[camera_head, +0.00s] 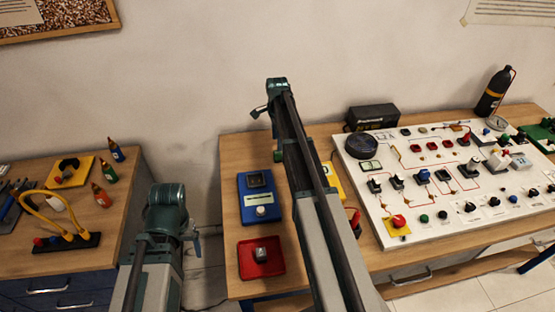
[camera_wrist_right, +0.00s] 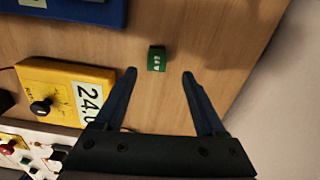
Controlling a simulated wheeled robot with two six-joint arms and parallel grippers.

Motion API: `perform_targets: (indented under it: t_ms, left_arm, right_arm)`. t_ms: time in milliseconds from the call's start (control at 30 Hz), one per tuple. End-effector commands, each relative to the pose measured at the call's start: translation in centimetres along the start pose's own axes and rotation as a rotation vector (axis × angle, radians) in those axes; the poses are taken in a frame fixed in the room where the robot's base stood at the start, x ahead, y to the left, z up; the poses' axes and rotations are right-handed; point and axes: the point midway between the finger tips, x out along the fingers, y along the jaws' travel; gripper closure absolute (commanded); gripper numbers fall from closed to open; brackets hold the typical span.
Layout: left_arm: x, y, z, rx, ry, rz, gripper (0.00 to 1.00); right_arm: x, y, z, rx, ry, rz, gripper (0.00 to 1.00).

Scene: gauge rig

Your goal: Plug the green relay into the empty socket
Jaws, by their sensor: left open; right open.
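The green relay (camera_wrist_right: 157,59) is a small green block with pale marks on its upper face. It lies on the wooden table between and slightly beyond the fingertips of my right gripper (camera_wrist_right: 160,73), which is open and empty. In the head view only a little of the relay (camera_head: 278,156) shows beside my right arm, which hides most of that gripper. The white panel (camera_head: 455,212) at the right carries a row of small dark and blue blocks; I cannot tell which place is the empty socket. My left arm is at the lower left; its gripper is not visible.
A blue box (camera_head: 252,211) and a red tray (camera_head: 246,269) with a grey block stand left of my right arm. A yellow meter box (camera_wrist_right: 65,82) is beside the right gripper. A black case (camera_head: 373,118) stands behind the panel. A side table (camera_head: 122,203) holds bottles.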

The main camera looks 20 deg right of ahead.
Motion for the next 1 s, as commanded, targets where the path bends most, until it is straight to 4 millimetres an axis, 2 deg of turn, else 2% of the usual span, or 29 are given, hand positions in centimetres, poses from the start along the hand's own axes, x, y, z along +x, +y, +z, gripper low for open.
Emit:
perform_targets:
  t_ms: [167, 467, 767, 833, 1000]
  left_arm:
    - [1.3, 0.1, -0.1, 0.000, 0.000, 0.000, 0.18]
    - [5.0, 0.5, -0.3, 0.000, 0.000, 0.000, 0.18]
    - [5.1, 0.5, -0.3, 0.000, 0.000, 0.000, 0.18]
    - [5.1, 0.5, -0.3, 0.000, 0.000, 0.000, 0.18]
    - [5.1, 0.5, -0.3, 0.000, 0.000, 0.000, 0.18]
  right_arm:
    - [1.3, 0.2, 0.0, 0.000, 0.000, 0.000, 0.28]
    - [5.0, 0.5, 0.0, 0.000, 0.000, 0.000, 0.28]
    - [5.1, 0.5, 0.0, 0.000, 0.000, 0.000, 0.28]
    - [5.1, 0.5, 0.0, 0.000, 0.000, 0.000, 0.35]
    - [5.1, 0.5, 0.0, 0.000, 0.000, 0.000, 0.65]
